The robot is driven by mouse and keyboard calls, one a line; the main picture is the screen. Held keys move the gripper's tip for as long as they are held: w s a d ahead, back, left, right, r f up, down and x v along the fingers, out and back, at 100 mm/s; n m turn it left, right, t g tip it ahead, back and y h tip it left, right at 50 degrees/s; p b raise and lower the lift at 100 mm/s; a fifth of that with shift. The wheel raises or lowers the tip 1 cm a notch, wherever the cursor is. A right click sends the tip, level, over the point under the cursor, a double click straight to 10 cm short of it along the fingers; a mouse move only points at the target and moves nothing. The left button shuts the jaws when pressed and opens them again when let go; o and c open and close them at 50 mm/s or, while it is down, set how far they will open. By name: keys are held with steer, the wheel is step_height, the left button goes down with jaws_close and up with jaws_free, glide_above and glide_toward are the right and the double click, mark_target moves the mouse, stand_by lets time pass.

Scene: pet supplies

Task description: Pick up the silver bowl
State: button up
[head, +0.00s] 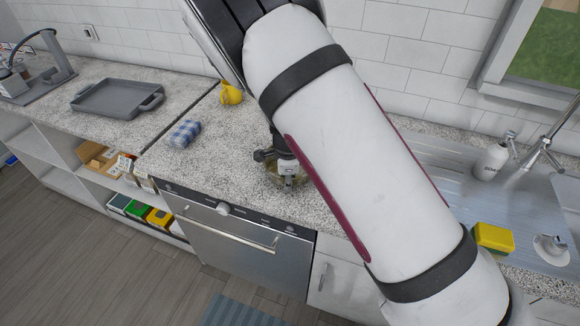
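A small round bowl (272,174), greyish with a dull yellowish tint, sits on the speckled countertop (225,165) near its front edge, above the dishwasher. My gripper (289,180) points down at the bowl, with its fingers over or inside it. The gripper and my arm hide much of the bowl, mainly its right side. The fingers are too small and overlapped to show whether they are open or shut, or whether they touch the bowl.
A blue checked cloth-like block (185,133) and a yellow pitcher-like item (231,93) stand left of the bowl. A grey tray (118,97) lies farther left. A sink (440,180), a white bottle (491,160) and a yellow sponge (494,238) are at right.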

jaws_close()
steer(key=shift+r, duration=0.15)
